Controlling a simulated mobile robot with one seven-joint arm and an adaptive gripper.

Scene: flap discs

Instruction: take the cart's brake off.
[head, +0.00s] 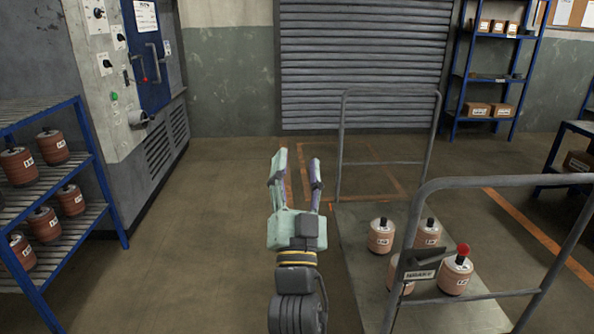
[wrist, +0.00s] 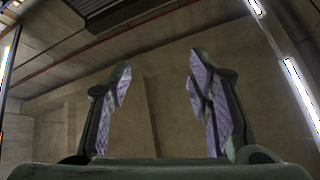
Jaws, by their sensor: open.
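The cart (head: 362,308) stands at the right in the head view, a flat grey platform with a tubular rail at each end. Its brake is a dark lever with a red knob (head: 463,249) and a plate marked BRAKE (head: 420,274), at the near rail (head: 470,183). My gripper (head: 298,165) is raised left of the cart, fingers pointing up, open and empty, well apart from the brake. In the wrist view its two fingers (wrist: 158,85) stand apart against wall and ceiling. The brake is not in the wrist view.
Several copper-coloured canisters (head: 381,238) stand on the cart, some close behind the brake plate. A blue shelf (head: 60,155) with more canisters is at the left, beside a grey machine (head: 130,150). The floor (head: 200,240) between shelf and cart is clear.

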